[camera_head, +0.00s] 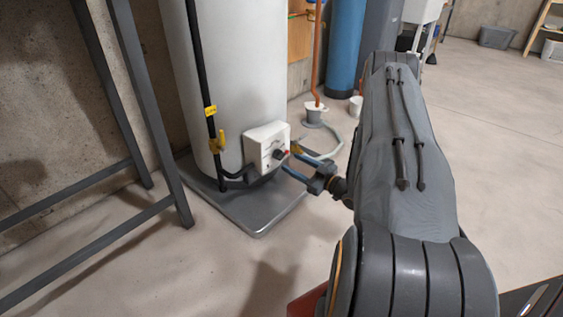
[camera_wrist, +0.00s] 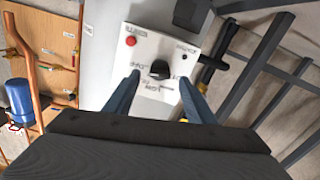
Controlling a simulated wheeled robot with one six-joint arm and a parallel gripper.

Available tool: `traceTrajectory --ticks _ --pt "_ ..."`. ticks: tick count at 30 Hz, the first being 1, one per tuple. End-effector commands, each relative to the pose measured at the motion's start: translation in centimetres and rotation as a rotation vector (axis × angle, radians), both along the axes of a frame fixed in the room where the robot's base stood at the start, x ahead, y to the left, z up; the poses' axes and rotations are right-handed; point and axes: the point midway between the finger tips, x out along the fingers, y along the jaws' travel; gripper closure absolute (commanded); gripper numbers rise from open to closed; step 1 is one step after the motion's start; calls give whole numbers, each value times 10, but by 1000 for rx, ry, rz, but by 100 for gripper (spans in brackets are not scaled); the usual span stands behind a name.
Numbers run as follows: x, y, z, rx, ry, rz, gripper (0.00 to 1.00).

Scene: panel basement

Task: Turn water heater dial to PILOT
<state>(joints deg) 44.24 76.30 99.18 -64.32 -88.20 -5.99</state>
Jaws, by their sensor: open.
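The water heater (camera_head: 235,70) is a tall white tank. Its white control box (camera_head: 262,142) sits low on its side. A black dial (camera_head: 278,154) is on the box front; in the wrist view the dial (camera_wrist: 160,70) is in the middle of the panel (camera_wrist: 150,42). My gripper (camera_head: 289,159) is open in front of the box. In the wrist view my gripper (camera_wrist: 160,79) has one blue finger on each side of the dial, with visible gaps; contact is not seen.
A red button (camera_wrist: 131,41) is on the panel. The tank stands on a grey metal tray (camera_head: 259,219). A dark metal frame (camera_head: 150,110) is at left. Open floor lies right.

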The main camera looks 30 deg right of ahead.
Motion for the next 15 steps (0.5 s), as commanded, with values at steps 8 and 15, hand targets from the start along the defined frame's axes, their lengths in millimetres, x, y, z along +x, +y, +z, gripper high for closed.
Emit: traceTrajectory --ticks 8,15 --pt "42 16 -2 -1 0 2 50" --pt "59 22 -1 -1 3 -1 50"
